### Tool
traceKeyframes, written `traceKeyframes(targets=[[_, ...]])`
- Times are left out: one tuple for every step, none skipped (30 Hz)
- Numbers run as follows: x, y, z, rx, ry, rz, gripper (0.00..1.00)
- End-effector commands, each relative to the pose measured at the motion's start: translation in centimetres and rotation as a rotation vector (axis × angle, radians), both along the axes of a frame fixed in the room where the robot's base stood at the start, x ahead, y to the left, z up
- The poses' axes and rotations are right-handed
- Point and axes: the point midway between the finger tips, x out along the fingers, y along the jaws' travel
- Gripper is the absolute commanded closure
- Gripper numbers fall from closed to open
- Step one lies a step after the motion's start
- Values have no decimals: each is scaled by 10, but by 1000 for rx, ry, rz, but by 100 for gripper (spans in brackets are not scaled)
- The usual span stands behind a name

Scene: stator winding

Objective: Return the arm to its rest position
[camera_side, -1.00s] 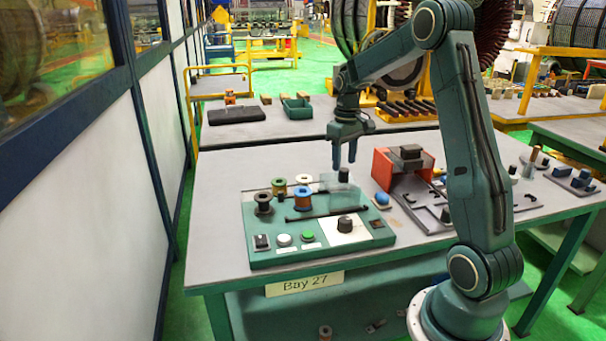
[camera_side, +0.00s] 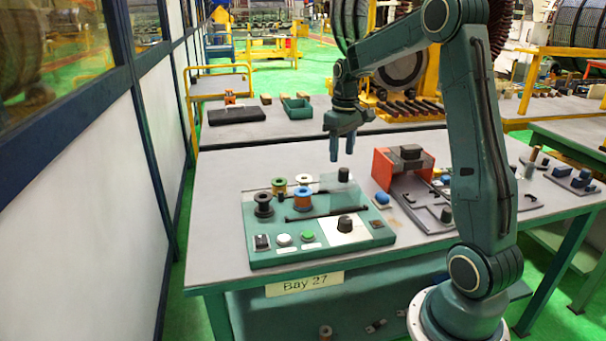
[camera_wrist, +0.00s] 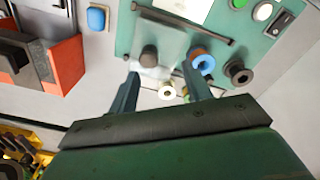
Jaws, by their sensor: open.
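My gripper (camera_side: 342,148) is open and empty above the back of the green winding panel (camera_side: 262,240). Its fingers point down, just above a dark knob (camera_side: 343,174) on a clear plate and apart from it. In the wrist view the two fingers of my gripper (camera_wrist: 160,92) are spread, with nothing between them. My arm is raised and bent over the bench.
An orange-red bracket (camera_side: 383,168) with dark parts stands right of the panel. A blue block (camera_side: 382,199) lies between them. Buttons and a black dial (camera_side: 345,223) sit on the panel's front.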

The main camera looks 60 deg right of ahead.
Motion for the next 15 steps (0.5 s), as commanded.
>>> traceKeyframes(targets=[[0,10,8,-8,-12,9,51],[-1,16,12,-12,-18,13,51],[-2,24,18,-18,-27,18,51],[-3,31,22,-22,-35,24,51],[-4,38,27,-27,-42,29,51],[-7,47,32,-32,-53,35,51],[-8,55,37,-36,-62,40,51],[-11,62,41,-40,-70,45,51],[-13,72,47,-46,-82,52,51],[-16,79,51,-50,-90,56,51],[-18,86,54,-54,-100,62,51],[-22,95,59,-58,-113,70,51],[-25,102,62,-61,-121,75,51],[-28,109,66,-64,-131,79,51],[-33,118,69,-67,-143,87,51]])
